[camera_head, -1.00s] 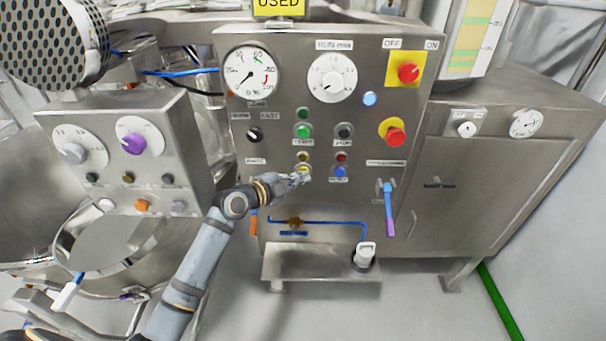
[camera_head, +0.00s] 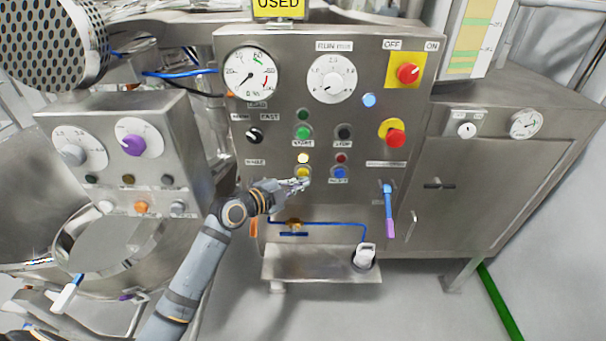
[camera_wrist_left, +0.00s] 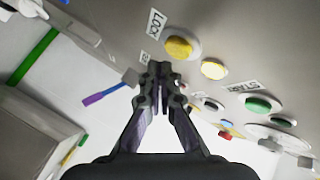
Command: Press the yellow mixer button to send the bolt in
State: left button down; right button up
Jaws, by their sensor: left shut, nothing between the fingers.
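The yellow button (camera_head: 303,173) sits low on the steel control panel, below a small lamp (camera_head: 303,158) that glows pale yellow. In the left wrist view the yellow button (camera_wrist_left: 178,48) is beyond my fingertips, next to the lit lamp (camera_wrist_left: 213,69). My left gripper (camera_head: 301,184) is shut and empty just below the button in the head view. Its closed fingers (camera_wrist_left: 160,70) appear apart from the button in the wrist view. The bolt cannot be made out. My right gripper is out of view.
A blue button (camera_head: 340,173) is right of the yellow one, with a green button (camera_head: 303,132) above. A red emergency knob (camera_head: 396,138) and a blue-purple lever (camera_head: 388,210) are further right. A blue pipe (camera_head: 335,223) and a steel shelf (camera_head: 315,263) are below.

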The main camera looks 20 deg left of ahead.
pick_arm(q)
jog(key=s, duration=0.2)
jog(key=s+d, duration=0.1)
jog(key=s, duration=0.1)
jog(key=shift+s+d, duration=0.15)
jog(key=shift+s, duration=0.15)
dwell(1.8)
